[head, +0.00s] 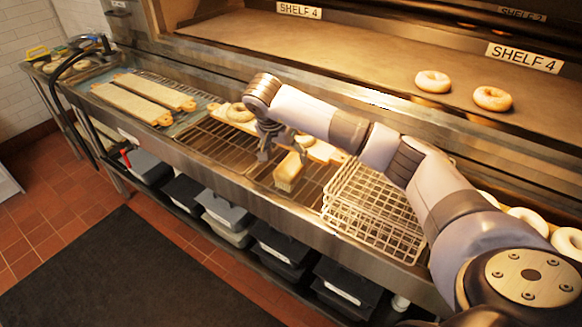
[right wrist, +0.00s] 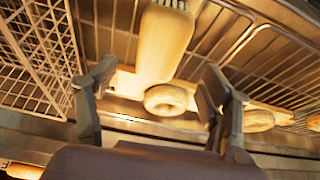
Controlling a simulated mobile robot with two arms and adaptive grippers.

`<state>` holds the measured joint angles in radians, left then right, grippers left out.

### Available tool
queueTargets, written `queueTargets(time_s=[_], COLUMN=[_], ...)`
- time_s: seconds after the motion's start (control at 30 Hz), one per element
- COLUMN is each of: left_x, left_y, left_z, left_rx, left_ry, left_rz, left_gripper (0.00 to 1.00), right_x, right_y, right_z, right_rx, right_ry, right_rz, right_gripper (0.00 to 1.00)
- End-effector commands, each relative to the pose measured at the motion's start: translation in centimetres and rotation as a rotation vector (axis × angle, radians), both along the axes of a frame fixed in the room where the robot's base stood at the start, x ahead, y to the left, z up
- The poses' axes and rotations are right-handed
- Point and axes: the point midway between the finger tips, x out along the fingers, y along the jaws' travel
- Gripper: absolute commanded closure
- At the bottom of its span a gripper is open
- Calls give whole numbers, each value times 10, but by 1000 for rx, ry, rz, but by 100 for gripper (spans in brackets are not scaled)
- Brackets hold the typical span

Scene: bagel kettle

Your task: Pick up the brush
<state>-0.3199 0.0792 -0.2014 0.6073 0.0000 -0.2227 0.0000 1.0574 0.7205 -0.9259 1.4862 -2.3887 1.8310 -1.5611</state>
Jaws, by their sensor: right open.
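The brush (head: 287,172), a pale tan block, lies on the wire rack over the steel counter. It also shows in the right wrist view (right wrist: 163,45) at the top centre, apart from my fingers. My right gripper (head: 280,153) is open and empty, just above and to the left of the brush in the head view. In the right wrist view its two fingers (right wrist: 155,88) stand wide apart, with a bagel (right wrist: 166,100) showing between them. My left gripper is out of view.
A stack of wire baskets (head: 375,212) stands right of the brush. A wooden board with bagels (head: 238,113) lies behind the gripper. Long boards (head: 140,98) lie on the left. Dark bins (head: 285,245) sit below. Bagels (head: 432,82) rest on the oven shelf.

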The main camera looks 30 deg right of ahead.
Motion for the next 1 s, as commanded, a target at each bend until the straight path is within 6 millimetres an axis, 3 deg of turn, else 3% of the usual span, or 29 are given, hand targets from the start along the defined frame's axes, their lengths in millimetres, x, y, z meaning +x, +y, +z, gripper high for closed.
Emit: queueTargets(time_s=[0.1,0.33,0.5,0.7,1.0], left_x=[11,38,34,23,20], left_y=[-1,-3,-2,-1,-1], left_z=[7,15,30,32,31], left_rx=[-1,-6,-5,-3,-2], left_ry=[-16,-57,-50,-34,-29], left_rz=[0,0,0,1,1], left_gripper=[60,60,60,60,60], right_x=[3,5,7,11,12], right_y=[-6,-10,-17,-24,-25], right_z=[-16,-30,-53,-74,-75], right_rx=[2,2,3,2,2], right_ry=[2,1,5,1,-1], right_rz=[0,0,0,0,1], right_gripper=[27,27,27,27,27])
